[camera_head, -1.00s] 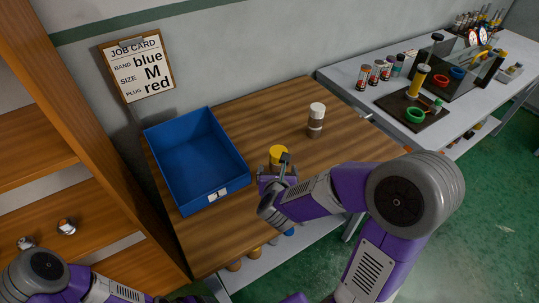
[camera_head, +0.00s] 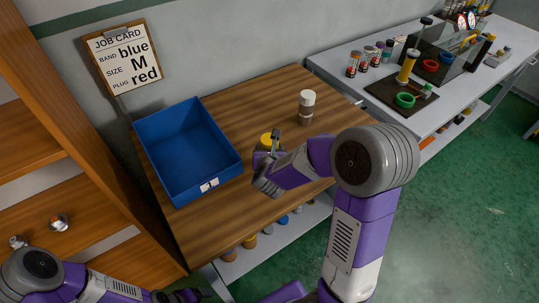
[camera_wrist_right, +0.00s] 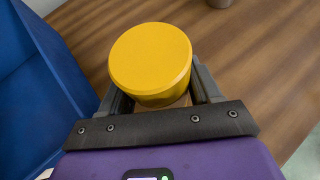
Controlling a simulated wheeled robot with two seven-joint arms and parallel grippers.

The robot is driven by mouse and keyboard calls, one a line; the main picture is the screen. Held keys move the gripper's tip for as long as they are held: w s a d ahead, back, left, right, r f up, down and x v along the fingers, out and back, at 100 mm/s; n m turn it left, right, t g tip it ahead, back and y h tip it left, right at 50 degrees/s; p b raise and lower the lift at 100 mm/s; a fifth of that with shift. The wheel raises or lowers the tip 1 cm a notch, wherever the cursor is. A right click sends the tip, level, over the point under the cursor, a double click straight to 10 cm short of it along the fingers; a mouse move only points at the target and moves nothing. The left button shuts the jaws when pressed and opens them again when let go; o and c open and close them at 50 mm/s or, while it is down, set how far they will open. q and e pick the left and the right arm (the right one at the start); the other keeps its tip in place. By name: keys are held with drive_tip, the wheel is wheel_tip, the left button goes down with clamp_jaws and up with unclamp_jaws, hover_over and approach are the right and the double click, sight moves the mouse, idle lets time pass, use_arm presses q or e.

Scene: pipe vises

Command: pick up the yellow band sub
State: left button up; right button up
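The yellow band sub (camera_head: 268,139) stands upright on the wooden table, right of the blue bin; its round yellow top fills the middle of the right wrist view (camera_wrist_right: 150,58). My right gripper (camera_head: 272,150) is at the sub with one finger on each side of it, also seen in the right wrist view (camera_wrist_right: 163,98). The yellow top hides the fingertips, so I cannot tell whether they press on it. My left gripper (camera_head: 186,296) is at the bottom edge of the head view, low and away from the table top, partly cut off.
A blue bin (camera_head: 232,163) stands left of the sub. A white-topped cylinder (camera_head: 307,106) stands behind it to the right. A job card (camera_head: 122,62) hangs on the wall. A grey bench (camera_head: 340,62) with vials and a dark fixture board (camera_head: 385,97) is at right.

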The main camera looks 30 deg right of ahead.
drive_tip(key=c, duration=0.9)
drive_tip(key=shift+r, duration=0.1)
drive_tip(key=shift+c, duration=0.3)
drive_tip(key=shift+r, duration=0.1)
